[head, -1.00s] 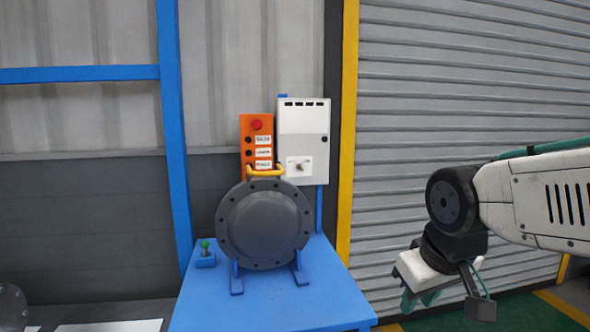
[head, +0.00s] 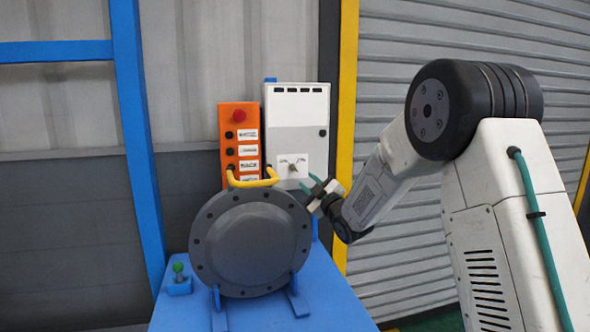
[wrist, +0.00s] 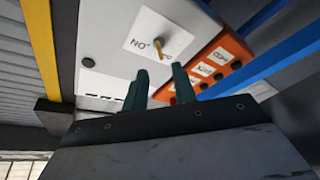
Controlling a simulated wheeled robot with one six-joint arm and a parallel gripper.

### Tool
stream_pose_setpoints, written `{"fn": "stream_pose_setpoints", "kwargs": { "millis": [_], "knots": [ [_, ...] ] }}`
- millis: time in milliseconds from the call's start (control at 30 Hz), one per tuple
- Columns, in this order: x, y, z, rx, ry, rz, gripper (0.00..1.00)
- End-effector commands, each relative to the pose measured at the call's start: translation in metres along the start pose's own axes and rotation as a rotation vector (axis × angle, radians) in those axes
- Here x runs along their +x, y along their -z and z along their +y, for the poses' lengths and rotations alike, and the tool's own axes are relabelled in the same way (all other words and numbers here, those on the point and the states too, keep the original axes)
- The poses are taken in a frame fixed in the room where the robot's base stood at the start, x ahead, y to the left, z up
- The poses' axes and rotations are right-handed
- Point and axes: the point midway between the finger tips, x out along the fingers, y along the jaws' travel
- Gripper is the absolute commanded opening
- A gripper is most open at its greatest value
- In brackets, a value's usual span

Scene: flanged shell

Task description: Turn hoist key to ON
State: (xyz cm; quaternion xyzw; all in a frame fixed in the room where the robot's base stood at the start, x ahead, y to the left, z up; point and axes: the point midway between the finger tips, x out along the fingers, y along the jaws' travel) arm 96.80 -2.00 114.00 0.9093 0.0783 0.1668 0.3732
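The hoist key (head: 291,167) is a small brass-coloured key on a white label plate on the front of the white cabinet (head: 296,120). It also shows in the wrist view (wrist: 160,47), where the picture is turned and part of the label's lettering is readable. My gripper (head: 309,182) is just right of and below the key in the head view. Its green fingers are apart with nothing between them. In the wrist view my gripper (wrist: 159,69) has its fingertips just below the key in the picture, not visibly touching it.
An orange button box (head: 239,145) with a red button stands left of the cabinet. A yellow post (head: 347,130) stands right of the cabinet.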

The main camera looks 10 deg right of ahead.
Motion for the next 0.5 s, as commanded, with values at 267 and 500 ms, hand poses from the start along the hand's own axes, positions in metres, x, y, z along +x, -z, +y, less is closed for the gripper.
{"fn": "stream_pose_setpoints", "kwargs": {
  "millis": [267,500],
  "knots": [
    [0.020,-0.004,0.002,-0.010,-0.015,0.026,0.27],
    [0.058,-0.005,0.005,-0.011,-0.016,0.023,0.27]
  ]
}}
